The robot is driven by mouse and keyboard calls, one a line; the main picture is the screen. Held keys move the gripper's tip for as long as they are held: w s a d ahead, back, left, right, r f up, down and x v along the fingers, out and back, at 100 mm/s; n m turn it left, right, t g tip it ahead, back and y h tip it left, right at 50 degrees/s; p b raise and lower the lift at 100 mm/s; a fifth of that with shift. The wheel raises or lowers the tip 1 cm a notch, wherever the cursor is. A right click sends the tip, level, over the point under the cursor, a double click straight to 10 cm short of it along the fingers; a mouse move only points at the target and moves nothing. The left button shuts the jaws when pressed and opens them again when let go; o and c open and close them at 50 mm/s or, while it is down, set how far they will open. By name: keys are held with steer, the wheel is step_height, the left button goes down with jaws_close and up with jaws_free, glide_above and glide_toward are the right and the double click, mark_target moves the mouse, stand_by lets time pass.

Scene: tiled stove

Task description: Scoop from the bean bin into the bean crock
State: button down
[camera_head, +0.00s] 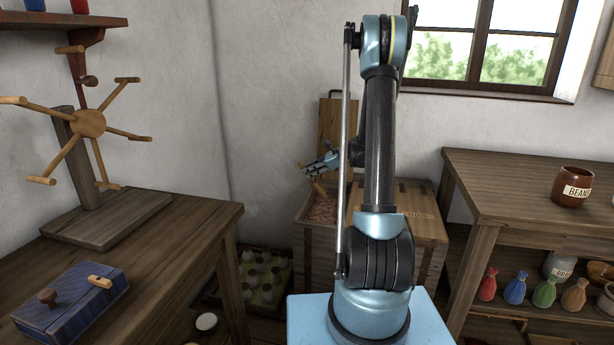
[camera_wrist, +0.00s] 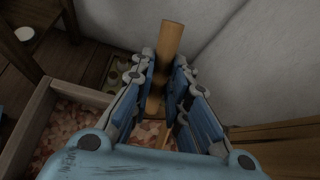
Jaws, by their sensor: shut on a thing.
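The open bean bin (camera_head: 305,244) is a wooden chest against the back wall, filled with pinkish-brown beans (camera_head: 323,209). The beans and the bin's rim (camera_wrist: 38,118) also show in the wrist view. My gripper (camera_head: 322,170) is above the open bin, shut on the wooden handle of a scoop (camera_head: 319,187). In the wrist view my gripper (camera_wrist: 164,85) has its fingers on both sides of the scoop handle (camera_wrist: 171,40). The scoop's bowl is mostly hidden. The brown bean crock (camera_head: 572,187), labelled BEANS, stands upright on the right table.
A closed wooden bin (camera_head: 409,212) adjoins the bean bin on the right. The left table (camera_head: 168,242) carries a spoked wooden reel (camera_head: 88,123) and a blue box (camera_head: 70,302). Colored sacks (camera_head: 515,287) and jars sit on the shelf under the right table (camera_head: 500,190). Its top left of the crock is clear.

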steer(key=d+r+m+t+y, duration=0.1)
steer(key=d+r+y, duration=0.1)
steer(key=d+y, duration=0.4)
steer(key=shift+s+d+t, duration=0.3)
steer(key=shift+s+d, duration=0.1)
steer(key=shift+d, duration=0.15)
steer(key=shift+r, duration=0.1)
stand_by(1.7)
